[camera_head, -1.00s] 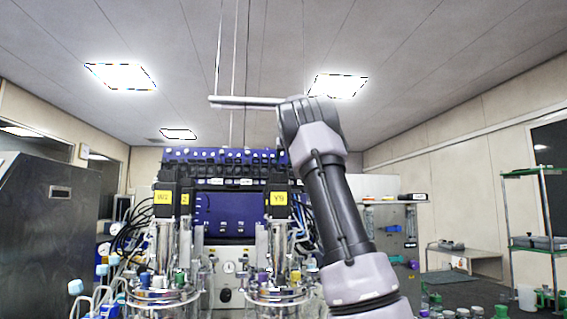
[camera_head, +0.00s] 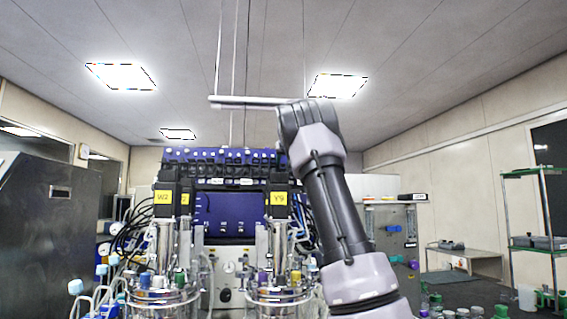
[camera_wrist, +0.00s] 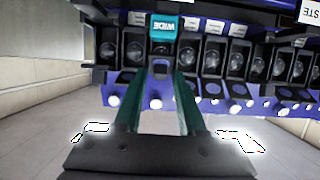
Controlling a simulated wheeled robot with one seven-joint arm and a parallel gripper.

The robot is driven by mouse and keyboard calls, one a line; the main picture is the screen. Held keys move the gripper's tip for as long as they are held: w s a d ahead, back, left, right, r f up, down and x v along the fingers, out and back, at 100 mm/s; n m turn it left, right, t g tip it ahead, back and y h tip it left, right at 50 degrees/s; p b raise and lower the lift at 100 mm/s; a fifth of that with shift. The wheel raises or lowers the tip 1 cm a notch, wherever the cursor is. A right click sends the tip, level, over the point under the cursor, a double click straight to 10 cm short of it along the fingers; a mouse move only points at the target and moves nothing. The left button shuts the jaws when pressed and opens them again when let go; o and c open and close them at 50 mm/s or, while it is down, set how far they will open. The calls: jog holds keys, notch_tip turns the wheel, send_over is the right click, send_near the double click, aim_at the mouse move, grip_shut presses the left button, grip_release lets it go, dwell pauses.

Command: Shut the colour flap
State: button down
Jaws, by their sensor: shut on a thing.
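A teal flap (camera_wrist: 163,30) marked with the word WIDE, upside down in the wrist view, stands out at the top among a row of dark pump heads. My gripper (camera_wrist: 158,70) reaches up to it with dark green fingers. The fingers are shut on the flap, though the exact contact at the tips is hard to make out. In the head view the row of pump heads (camera_head: 225,156) runs along the top of the blue bioreactor unit (camera_head: 224,214). There my gripper is hidden behind my own arm, and the teal flap cannot be made out.
Neighbouring pump heads (camera_wrist: 212,58) with round white knobs sit close beside the gripper. Below the unit stand two glass vessels with tubes, the right one (camera_head: 278,297) near my arm. A steel cabinet (camera_head: 50,240) stands at left, a green shelf rack (camera_head: 535,240) at right.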

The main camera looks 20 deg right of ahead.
jog(key=shift+s+d+f+t+h, duration=0.15)
jog(key=shift+f+t+h, duration=0.2)
jog(key=shift+t, duration=0.65)
jog(key=shift+w+d+f+t+h, duration=0.1)
jog(key=shift+f+t+h, duration=0.25)
jog(key=shift+t, duration=0.65)
jog(key=shift+a+f+t, duration=0.2)
jog(key=shift+f+t, duration=0.15)
jog(key=shift+t, duration=0.75)
jog(key=shift+f+h, duration=0.1)
jog(key=shift+h, duration=0.2)
jog(key=c, duration=0.8)
grip_release()
notch_tip(320, 180, up, 10)
